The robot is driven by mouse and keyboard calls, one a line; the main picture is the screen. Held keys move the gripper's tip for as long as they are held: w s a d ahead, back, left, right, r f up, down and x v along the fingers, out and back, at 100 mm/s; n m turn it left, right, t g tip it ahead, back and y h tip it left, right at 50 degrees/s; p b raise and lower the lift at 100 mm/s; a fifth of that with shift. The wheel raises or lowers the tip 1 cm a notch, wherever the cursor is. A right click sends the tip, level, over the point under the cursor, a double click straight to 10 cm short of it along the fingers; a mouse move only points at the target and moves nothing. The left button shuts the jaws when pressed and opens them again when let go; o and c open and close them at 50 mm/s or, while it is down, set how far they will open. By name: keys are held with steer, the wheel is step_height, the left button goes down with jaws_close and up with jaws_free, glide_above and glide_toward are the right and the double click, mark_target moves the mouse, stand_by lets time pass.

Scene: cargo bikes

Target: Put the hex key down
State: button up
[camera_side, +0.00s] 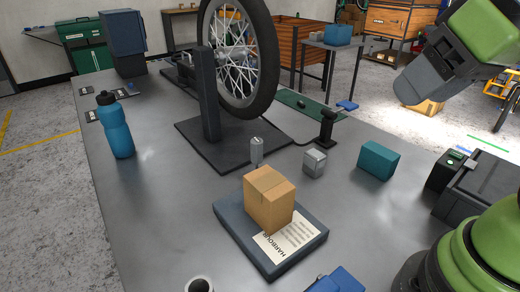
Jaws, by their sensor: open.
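My gripper (408,92) is at the upper right, high above the table's right side and tilted down to the left. It is open, and nothing shows held at its end. The gap between its fingers is hard to see from this side. I cannot make out a hex key anywhere in this view. The grey workbench (160,210) fills the middle. A dark slab (228,222) on it bears a cardboard box (269,200) and a printed card (290,238).
A wheel (240,60) stands in a dark stand (209,95) at the back. A blue bottle (116,125) stands left. A small grey cylinder (257,152), a grey block (315,162) and a teal box (378,160) stand behind the slab. The bench's left side is largely clear.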

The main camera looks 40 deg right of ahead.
steer(key=w+d+f+n+g+h, duration=0.15)
steer(key=w+d+n+h, duration=0.25)
steer(key=w+n, duration=0.45)
steer(key=n+t, duration=0.3)
steer(key=n, duration=2.2)
glide_toward(258, 142)
steer(key=f, duration=0.1)
steer(key=shift+n+t, duration=0.25)
steer(key=shift+n, duration=0.1)
steer(key=x, duration=0.4)
steer(key=shift+w+d, duration=0.1)
steer(key=shift+d, duration=0.1)
steer(key=x, duration=0.6)
steer(key=shift+w+f, duration=0.25)
